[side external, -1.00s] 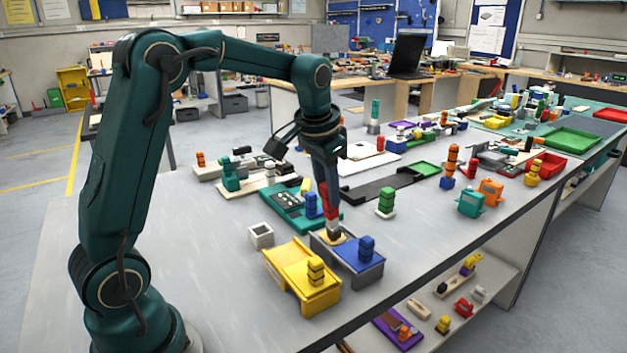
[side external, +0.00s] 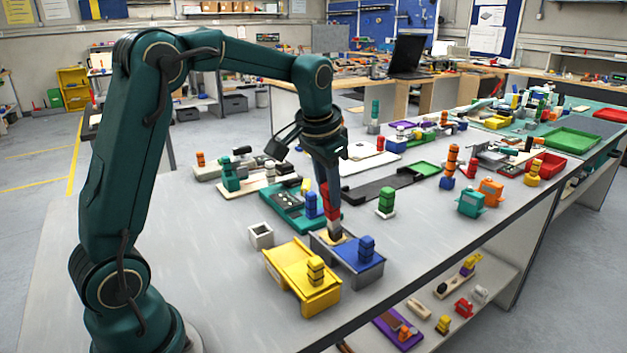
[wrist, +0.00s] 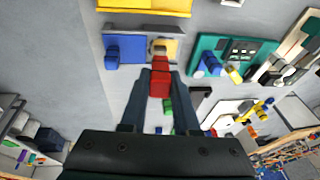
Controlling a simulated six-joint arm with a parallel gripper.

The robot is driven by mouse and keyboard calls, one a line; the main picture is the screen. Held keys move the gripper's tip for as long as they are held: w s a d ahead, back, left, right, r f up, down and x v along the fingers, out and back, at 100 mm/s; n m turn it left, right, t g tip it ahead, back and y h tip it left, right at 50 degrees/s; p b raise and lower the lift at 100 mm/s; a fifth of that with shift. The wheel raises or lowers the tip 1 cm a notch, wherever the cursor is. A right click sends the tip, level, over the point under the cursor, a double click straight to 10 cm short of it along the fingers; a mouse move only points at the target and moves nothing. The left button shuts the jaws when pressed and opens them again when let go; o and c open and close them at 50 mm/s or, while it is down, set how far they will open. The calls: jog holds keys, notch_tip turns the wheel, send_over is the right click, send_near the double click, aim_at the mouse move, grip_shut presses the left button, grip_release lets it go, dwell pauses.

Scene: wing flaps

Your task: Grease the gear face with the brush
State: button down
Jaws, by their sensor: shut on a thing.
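My gripper (side external: 330,188) is shut on a brush (side external: 333,213) with a red handle, held upright, tip down. In the wrist view the red handle (wrist: 160,83) sits between both fingers. The tip (wrist: 158,50) is over a tan-yellow patch (wrist: 172,46), apparently the gear face, on the blue and grey fixture (side external: 358,276). The patch is partly hidden by the brush; gear teeth cannot be made out. Touching or just above cannot be told. A blue stepped knob (side external: 366,247) stands on the fixture beside the brush.
A yellow box (side external: 300,275) with a yellow knob stands close to the left of the fixture. A small grey open cube (side external: 261,236), a teal tray (side external: 288,208) and a green knob (side external: 386,200) are nearby.

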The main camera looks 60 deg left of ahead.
jog(key=shift+a, duration=0.55)
jog(key=shift+r, duration=3.45)
